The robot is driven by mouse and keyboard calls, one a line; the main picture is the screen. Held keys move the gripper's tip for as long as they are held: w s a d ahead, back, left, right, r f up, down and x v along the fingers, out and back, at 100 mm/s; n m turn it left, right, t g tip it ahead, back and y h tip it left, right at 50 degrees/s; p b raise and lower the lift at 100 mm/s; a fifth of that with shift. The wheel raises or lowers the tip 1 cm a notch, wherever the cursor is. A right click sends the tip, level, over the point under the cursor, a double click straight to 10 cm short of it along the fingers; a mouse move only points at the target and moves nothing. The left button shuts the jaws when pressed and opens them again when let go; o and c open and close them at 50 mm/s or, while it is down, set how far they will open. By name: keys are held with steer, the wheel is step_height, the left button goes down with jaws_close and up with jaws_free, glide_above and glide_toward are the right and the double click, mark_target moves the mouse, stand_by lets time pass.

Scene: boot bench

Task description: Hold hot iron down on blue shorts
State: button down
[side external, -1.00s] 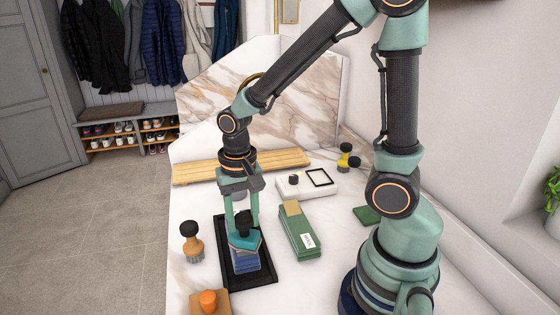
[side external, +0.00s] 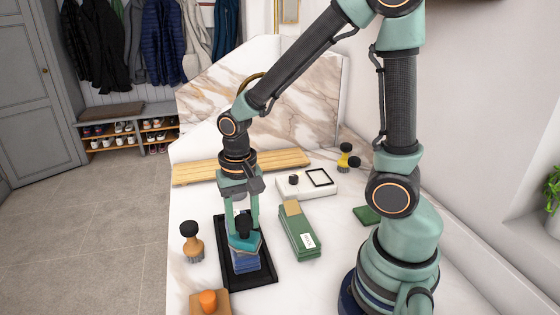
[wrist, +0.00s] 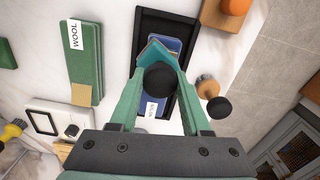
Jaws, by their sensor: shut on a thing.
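My gripper (side external: 243,222) points down and is shut on the black knob of a small teal iron (side external: 248,243). In the wrist view the round black knob (wrist: 160,78) sits between my fingers, with the iron's teal pointed plate (wrist: 150,52) beyond it. The blue shorts (side external: 246,264) are a folded blue stack in a black tray (side external: 264,276). The iron is over the shorts and appears to rest on them; it hides their far part. The shorts also show in the wrist view (wrist: 153,108), with a white label partly hidden.
An orange-knobbed wooden block (side external: 208,301) is at the front. A green folded stack (side external: 299,236) labelled WOOL lies right. Behind are a wooden slatted board (side external: 205,171) and a white device (side external: 304,189).

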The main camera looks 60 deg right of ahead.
steer(key=shift+f, duration=0.5)
stand_by(4.2)
steer(key=shift+r, duration=4.05)
